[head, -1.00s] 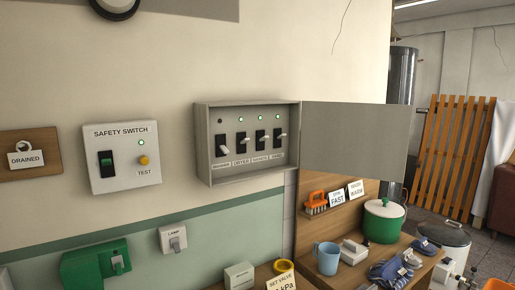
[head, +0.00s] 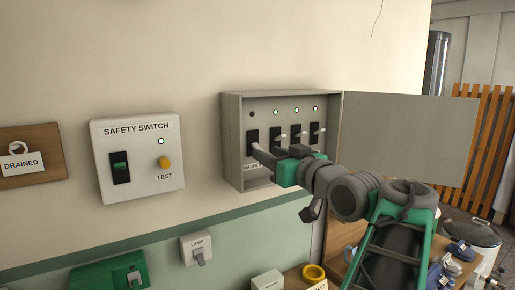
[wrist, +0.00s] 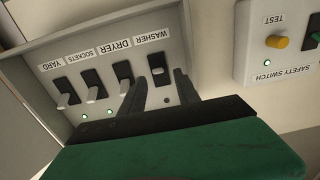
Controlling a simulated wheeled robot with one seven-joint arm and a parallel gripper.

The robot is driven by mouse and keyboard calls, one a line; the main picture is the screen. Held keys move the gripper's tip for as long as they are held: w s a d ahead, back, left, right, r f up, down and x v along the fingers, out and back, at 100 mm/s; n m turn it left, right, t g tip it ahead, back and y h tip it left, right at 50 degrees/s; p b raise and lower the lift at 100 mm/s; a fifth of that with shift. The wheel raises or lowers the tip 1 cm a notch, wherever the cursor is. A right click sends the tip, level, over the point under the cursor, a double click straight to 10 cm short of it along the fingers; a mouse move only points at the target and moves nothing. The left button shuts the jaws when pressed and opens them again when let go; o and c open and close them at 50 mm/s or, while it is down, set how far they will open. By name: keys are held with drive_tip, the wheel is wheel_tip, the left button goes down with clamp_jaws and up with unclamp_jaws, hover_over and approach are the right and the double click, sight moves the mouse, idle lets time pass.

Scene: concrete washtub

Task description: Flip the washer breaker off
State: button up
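The washer breaker (wrist: 158,74) is a black switch with a pale lever, beside the WASHER label (wrist: 152,36) in the upside-down wrist view. In the head view it is the leftmost switch (head: 252,137) in the grey breaker box (head: 232,140). Its lever sits down, opposite to the other levers, and its lamp (head: 252,114) is dark. My gripper (wrist: 161,78) is open, with one finger on each side of the washer breaker; contact cannot be told. In the head view my gripper (head: 264,152) partly hides the lever and label.
The dryer (wrist: 125,78), sockets and yard breakers stand close beside, levers up, green lamps lit. The box door (head: 410,135) hangs open to the right. The safety switch panel (head: 138,158) is on the left wall, with a lamp switch (head: 197,248) below.

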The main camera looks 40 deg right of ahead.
drive_tip(key=w, duration=0.4)
drive_tip(key=shift+d+p, duration=0.25)
drive_tip(key=shift+p, duration=0.1)
clamp_jaws()
drive_tip(key=shift+f, duration=0.1)
